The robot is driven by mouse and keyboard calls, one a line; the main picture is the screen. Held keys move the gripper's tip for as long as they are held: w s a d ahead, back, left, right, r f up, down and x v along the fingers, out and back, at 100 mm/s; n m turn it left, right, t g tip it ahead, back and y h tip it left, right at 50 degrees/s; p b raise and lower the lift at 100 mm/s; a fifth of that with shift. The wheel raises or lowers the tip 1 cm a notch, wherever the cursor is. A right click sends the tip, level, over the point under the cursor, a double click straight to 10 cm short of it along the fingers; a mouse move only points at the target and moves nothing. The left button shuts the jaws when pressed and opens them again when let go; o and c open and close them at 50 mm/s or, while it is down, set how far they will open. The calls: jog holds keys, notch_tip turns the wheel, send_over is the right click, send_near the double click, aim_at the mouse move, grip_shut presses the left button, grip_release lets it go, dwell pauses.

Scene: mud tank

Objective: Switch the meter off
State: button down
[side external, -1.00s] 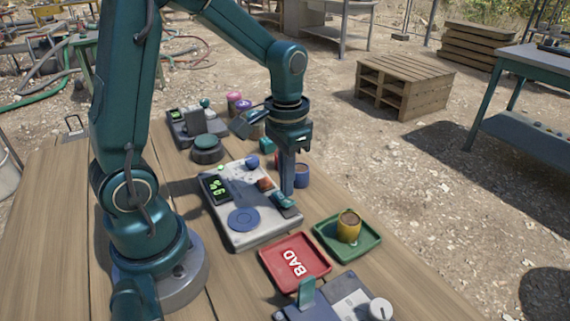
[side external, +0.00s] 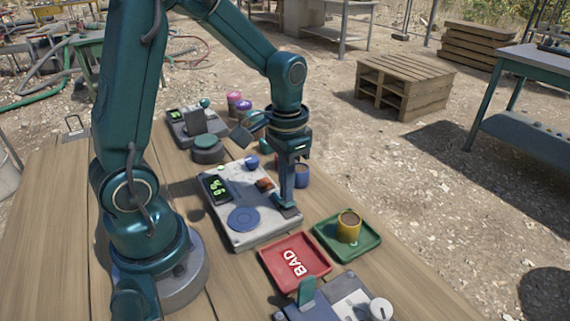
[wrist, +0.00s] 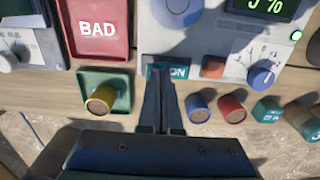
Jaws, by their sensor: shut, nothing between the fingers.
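The meter (side external: 262,232) is a pale grey box on the bench. Its lit green display (side external: 215,187) also shows in the wrist view (wrist: 265,6), with a % sign. A dark switch housing (side external: 291,212) sits at the meter's near right edge. In the wrist view its teal switch (wrist: 179,72) shows the letters ON, partly hidden by my fingers. My gripper (side external: 285,205) is shut and empty, pointing down with its tips at the switch. I cannot tell if they touch it. The fingers also show in the wrist view (wrist: 160,75).
On the meter are a blue disc (side external: 243,219), an orange-brown button (wrist: 213,67) and a blue knob (wrist: 262,77). A red BAD tray (side external: 275,260) and a green tray (side external: 368,245) holding a yellow cup (side external: 349,226) lie close by. Blue (wrist: 197,107) and red (wrist: 232,107) cups stand beside the meter.

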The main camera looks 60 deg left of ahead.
jog(key=shift+f, duration=0.3)
jog(key=shift+r, duration=3.55)
jog(key=s+d+r+t, duration=0.3)
jog(key=s+d+t, duration=0.2)
jog(key=s, duration=0.3)
jog(key=shift+s+r+t, duration=0.25)
jog(key=shift+r+t, duration=0.05)
